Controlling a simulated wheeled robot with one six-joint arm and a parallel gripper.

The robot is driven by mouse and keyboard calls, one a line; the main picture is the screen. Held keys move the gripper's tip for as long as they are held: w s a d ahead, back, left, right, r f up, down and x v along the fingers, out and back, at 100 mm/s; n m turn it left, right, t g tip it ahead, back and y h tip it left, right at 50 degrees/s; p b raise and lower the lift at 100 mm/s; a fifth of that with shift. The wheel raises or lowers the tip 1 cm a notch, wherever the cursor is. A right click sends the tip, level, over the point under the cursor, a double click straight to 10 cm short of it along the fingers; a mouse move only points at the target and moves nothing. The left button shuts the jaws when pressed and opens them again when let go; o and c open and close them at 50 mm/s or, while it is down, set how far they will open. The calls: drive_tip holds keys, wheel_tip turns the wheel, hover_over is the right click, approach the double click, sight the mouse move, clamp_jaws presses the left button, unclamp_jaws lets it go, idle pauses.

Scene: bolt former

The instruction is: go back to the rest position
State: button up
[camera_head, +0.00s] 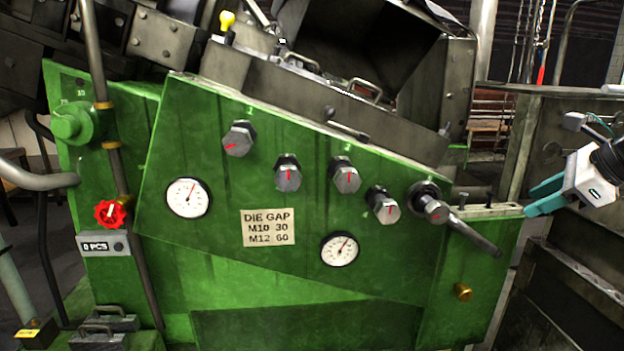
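My gripper (530,201) is at the right edge of the view, a white body with two teal fingers pointing left. The fingers are apart, and I see nothing held between them. The fingertips are near the right end of the green machine panel (210,245), just right of a small ledge with bolts (485,209). I cannot tell whether they touch it. A long dark lever (470,232) on a hub is to the left of and below the fingers.
The panel carries several hexagonal knobs (288,175), a left gauge (189,197), a lower gauge (340,248) and a "DIE GAP" label (268,227). Dark metal troughs (575,290) lie below my gripper.

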drive_tip(key=s+a+f+n+g+h, duration=0.1)
drive_tip(key=s+a+f+n+g, duration=0.2)
drive_tip(key=s+a+n, duration=0.6)
drive_tip(key=s+a+f+n+g+h, duration=0.2)
drive_tip(key=s+a+f+n, duration=0.4)
drive_tip(key=s+n, duration=0.5)
drive_tip(key=shift+a+f+n+g+h, duration=0.3)
drive_tip(key=shift+a+n+g, duration=0.75)
drive_tip(key=shift+n, duration=1.85)
drive_tip(key=shift+s+a+t, duration=0.1)
drive_tip(key=shift+a+t, duration=0.25)
